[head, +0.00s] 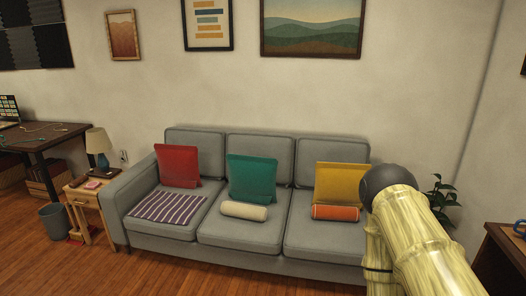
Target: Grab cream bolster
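The cream bolster (244,211) lies on its side on the middle seat of the grey sofa (240,238). It is in front of the upright teal cushion (252,178) and nothing covers it. My arm shows at the lower right, with pale bamboo-like links and a dark rounded joint, and hides the sofa's right end. My gripper is not in the head view, so whether it is open or shut does not show.
An orange bolster (335,212) lies before a yellow cushion (341,184) on the right seat. A red cushion (177,166) and a striped cloth (168,207) are on the left seat. A side table (86,197) with a lamp stands left. Wood floor shows in front.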

